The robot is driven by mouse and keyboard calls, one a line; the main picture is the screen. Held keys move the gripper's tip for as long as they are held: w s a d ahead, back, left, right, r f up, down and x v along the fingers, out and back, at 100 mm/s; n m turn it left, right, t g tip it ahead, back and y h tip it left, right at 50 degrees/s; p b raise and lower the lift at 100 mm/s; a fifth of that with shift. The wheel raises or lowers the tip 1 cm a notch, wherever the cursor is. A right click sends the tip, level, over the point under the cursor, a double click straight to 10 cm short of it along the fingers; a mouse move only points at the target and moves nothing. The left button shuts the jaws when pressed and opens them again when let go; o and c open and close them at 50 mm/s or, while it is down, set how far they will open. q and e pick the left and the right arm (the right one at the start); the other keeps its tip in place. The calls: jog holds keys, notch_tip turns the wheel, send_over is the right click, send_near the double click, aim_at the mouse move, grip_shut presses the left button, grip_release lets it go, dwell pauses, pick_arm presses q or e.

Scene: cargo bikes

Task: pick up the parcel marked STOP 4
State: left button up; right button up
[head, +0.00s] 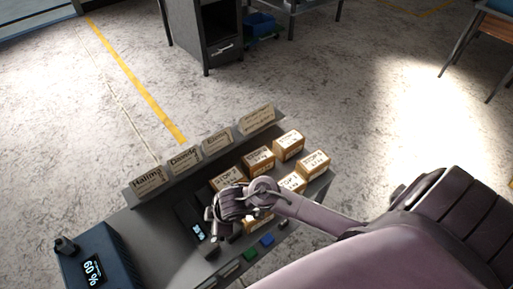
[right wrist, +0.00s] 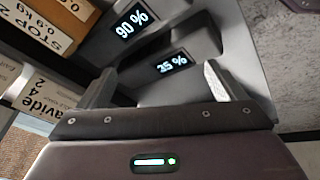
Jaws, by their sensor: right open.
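Several small brown cardboard parcels with white tops stand together on a dark grey bench. They include a back-right parcel (head: 288,145), a middle parcel (head: 258,160), a right parcel (head: 314,164) and a left parcel (head: 226,181). Their labels seem to read STOP, but the numbers are too small to tell which is STOP 4. My right gripper (head: 219,226) is over the bench's front left, partly covering nearer parcels. In the right wrist view its jaws (right wrist: 158,84) are open and empty, with a parcel (right wrist: 48,24) marked STOP at upper left. My left gripper is out of view.
Name cards, including Halima (head: 149,181) and Davide (head: 184,160), line the back edge. A dark box reading 60 % (head: 92,271) stands at left. Displays reading 90 % (right wrist: 131,24) and 35 % (right wrist: 166,64) are near my jaws.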

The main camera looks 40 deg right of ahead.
jog(key=d+n, duration=0.1)
jog(key=d+f+n+g, duration=0.1)
jog(key=d, duration=0.1)
jog(key=d+n, duration=0.1)
jog(key=shift+w+d+f+n+g+h, duration=0.2)
jog(key=shift+w+d+n+g+h, duration=0.1)
jog(key=shift+d+n, duration=0.1)
jog(key=d, duration=0.3)
jog(key=s+d+n+g+h, duration=0.1)
jog(key=d, duration=0.2)
jog(key=d+n+g, duration=0.1)
jog(key=d, duration=0.1)
jog(key=shift+s+d+f+h+b, duration=0.1)
jog(key=shift+s+d+h+b, duration=0.25)
jog(key=shift+d+h, duration=0.05)
notch_tip(320, 180, down, 7)
jog(key=shift+w+d+f+b, duration=0.1)
jog(key=shift+f+b, duration=0.05)
jog(key=shift+b, duration=0.8)
jog(key=c, duration=1.4)
jog(key=shift+c, duration=0.2)
jog(key=shift+r, duration=0.2)
